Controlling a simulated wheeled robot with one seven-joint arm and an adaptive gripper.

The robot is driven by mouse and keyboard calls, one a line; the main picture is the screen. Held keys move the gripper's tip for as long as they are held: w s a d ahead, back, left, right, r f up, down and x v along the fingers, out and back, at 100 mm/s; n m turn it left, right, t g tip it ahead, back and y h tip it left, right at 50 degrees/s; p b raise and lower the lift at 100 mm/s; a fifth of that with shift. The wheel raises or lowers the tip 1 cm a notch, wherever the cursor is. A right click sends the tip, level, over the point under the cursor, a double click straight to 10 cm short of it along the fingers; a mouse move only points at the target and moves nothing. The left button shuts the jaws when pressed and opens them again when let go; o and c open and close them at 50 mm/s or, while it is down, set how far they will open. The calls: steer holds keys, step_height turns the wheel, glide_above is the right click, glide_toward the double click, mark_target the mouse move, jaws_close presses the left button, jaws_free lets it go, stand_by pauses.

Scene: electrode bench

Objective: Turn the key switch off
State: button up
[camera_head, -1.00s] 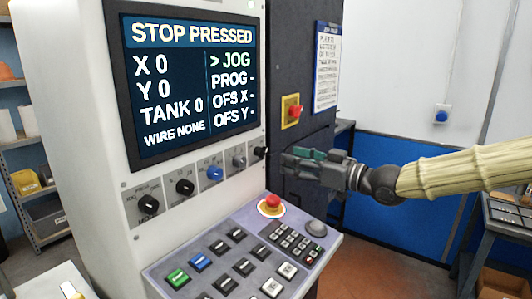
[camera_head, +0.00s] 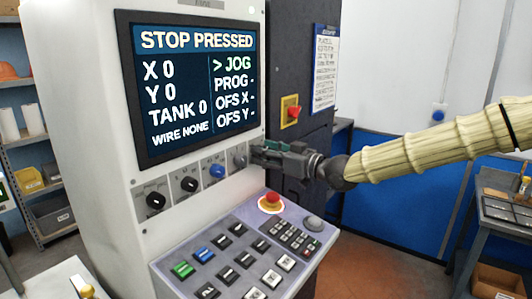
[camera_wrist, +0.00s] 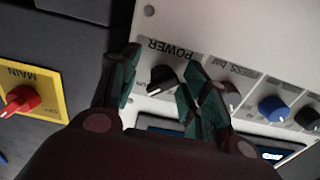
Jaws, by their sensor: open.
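The key switch is most likely the black turn switch (camera_wrist: 161,79) under the POWER label in the wrist view, which is upside down. It has a pale edge on its handle, and its exact angle is hard to read. My gripper (camera_wrist: 165,92) is open, with its green-padded fingers on either side of the switch. I cannot tell whether they touch it. In the head view my gripper (camera_head: 258,151) is at the right end of the knob row and hides this switch. The screen (camera_head: 188,85) reads STOP PRESSED.
A grey knob (camera_head: 240,161) and a blue knob (camera_head: 217,171) sit left of my gripper in the head view. A red emergency stop button (camera_head: 271,199) is below. A red main switch (camera_head: 293,111) on a yellow plate is to the right.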

steer(key=shift+s+r, duration=0.2)
steer(key=shift+s, duration=0.1)
steer(key=shift+c, duration=1.3)
jaws_close()
steer(key=shift+b, duration=0.3)
steer(key=n+b, duration=1.5)
steer(key=shift+f+b, duration=0.25)
steer(key=shift+b, duration=0.05)
steer(key=c, duration=0.7)
jaws_free()
steer(key=n+b, duration=0.2)
steer(key=shift+r+n, duration=0.15)
steer(key=shift+n, duration=0.25)
